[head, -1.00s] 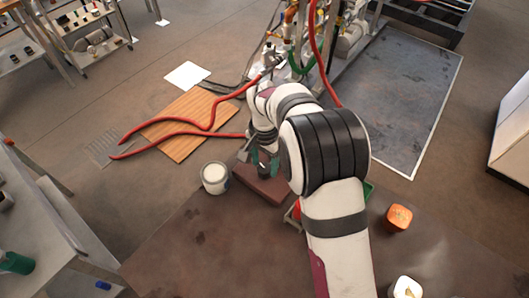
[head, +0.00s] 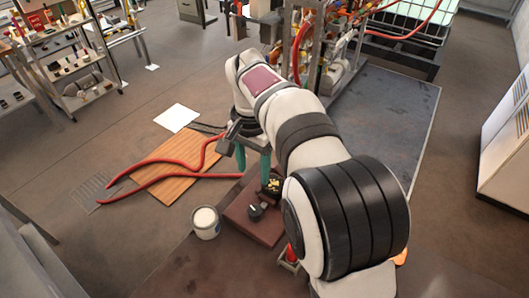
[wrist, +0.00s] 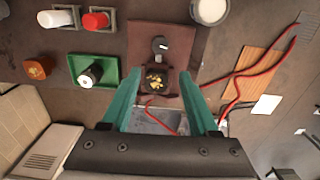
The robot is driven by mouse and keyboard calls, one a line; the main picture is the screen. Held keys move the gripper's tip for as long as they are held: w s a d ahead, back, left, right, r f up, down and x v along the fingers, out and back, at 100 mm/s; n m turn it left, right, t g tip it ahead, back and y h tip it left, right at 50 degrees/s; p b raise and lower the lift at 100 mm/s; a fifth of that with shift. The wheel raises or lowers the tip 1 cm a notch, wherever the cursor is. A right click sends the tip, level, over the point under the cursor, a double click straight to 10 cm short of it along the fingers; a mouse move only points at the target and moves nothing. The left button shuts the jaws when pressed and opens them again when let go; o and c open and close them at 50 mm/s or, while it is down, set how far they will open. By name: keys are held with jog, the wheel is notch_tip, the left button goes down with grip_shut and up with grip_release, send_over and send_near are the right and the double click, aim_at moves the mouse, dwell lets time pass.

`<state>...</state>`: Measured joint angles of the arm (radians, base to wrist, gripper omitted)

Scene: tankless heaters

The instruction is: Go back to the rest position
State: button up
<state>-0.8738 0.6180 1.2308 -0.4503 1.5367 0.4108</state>
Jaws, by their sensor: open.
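My gripper (head: 253,165) has two teal fingers, spread apart with nothing between them. It hangs above the far part of a dark red-brown board (head: 240,228). On the board sit a dark knob with a pale mark (head: 256,210) and a dark square holder with yellow bits (head: 272,185). In the wrist view my gripper (wrist: 158,88) frames the holder (wrist: 157,81) from above, with the knob (wrist: 160,46) beyond it, and both stand apart from the fingers. My arm hides part of the bench in the head view.
A white-topped can (head: 205,222) stands left of the board. Red hoses (head: 150,172) lie across a wooden panel (head: 180,165). The wrist view shows a green tray with a roll (wrist: 106,70), an orange block (wrist: 38,67), and white (wrist: 58,18) and red (wrist: 96,20) pieces in holders.

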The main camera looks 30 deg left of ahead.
jog(key=d+r+m, duration=0.1)
jog(key=d+r, duration=0.1)
jog(key=d, duration=0.5)
jog(key=d+r+m, duration=0.1)
jog(key=d+r, duration=0.2)
jog(key=d, duration=0.4)
jog(key=s+d+m+y, duration=0.1)
jog(key=s+d, duration=0.3)
jog(key=d, duration=0.3)
jog(key=s+d+m, duration=0.1)
jog(key=s+d, duration=0.3)
jog(key=d, duration=0.3)
jog(key=s+d+f+m, duration=0.1)
jog(key=s+d+f, duration=0.3)
jog(key=s, duration=0.5)
jog(key=shift+s+d+f+m+y, duration=0.3)
jog(key=shift+s+d+m+y, duration=0.1)
jog(key=shift+d, duration=0.15)
